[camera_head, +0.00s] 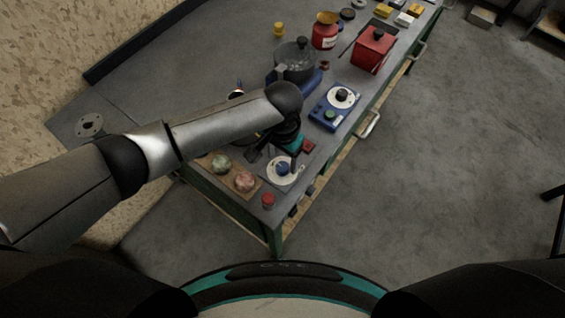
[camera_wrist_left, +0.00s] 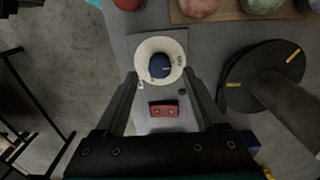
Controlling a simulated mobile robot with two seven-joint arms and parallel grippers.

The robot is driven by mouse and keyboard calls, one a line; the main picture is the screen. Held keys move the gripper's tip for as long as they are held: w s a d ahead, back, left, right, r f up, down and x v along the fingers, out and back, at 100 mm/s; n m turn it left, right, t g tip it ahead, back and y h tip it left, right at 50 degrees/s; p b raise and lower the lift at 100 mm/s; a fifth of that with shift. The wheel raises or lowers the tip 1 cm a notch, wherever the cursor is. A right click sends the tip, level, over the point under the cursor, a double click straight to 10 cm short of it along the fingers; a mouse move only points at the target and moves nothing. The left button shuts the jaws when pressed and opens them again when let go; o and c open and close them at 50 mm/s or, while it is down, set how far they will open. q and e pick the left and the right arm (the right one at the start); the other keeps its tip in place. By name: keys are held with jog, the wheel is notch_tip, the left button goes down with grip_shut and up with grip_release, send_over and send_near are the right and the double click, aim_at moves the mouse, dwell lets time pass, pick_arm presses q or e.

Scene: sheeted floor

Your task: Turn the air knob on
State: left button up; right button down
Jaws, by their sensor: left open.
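The blue knob (camera_head: 283,169) sits on a round white dial (camera_head: 273,178) near the front end of the bench. In the left wrist view the blue knob (camera_wrist_left: 159,66) with a small light mark stands at the middle of the white dial (camera_wrist_left: 148,48), on a grey plate. My left gripper (camera_head: 272,155) is over the bench beside the dial. In the wrist view its two fingers (camera_wrist_left: 164,80) are apart, one on each side of the lower dial area, with nothing held. A red block (camera_wrist_left: 164,109) shows between the fingers. My right gripper is not in view.
Two round stones (camera_head: 244,180) lie on a wooden board left of the dial. A red button (camera_head: 267,199) is near the front corner. A blue box with another dial (camera_head: 334,106), a pot (camera_head: 294,62) and a red box (camera_head: 373,50) stand farther back.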

aim_at(282, 167)
pick_arm(q)
jog(key=shift+f, duration=1.55)
grip_shut()
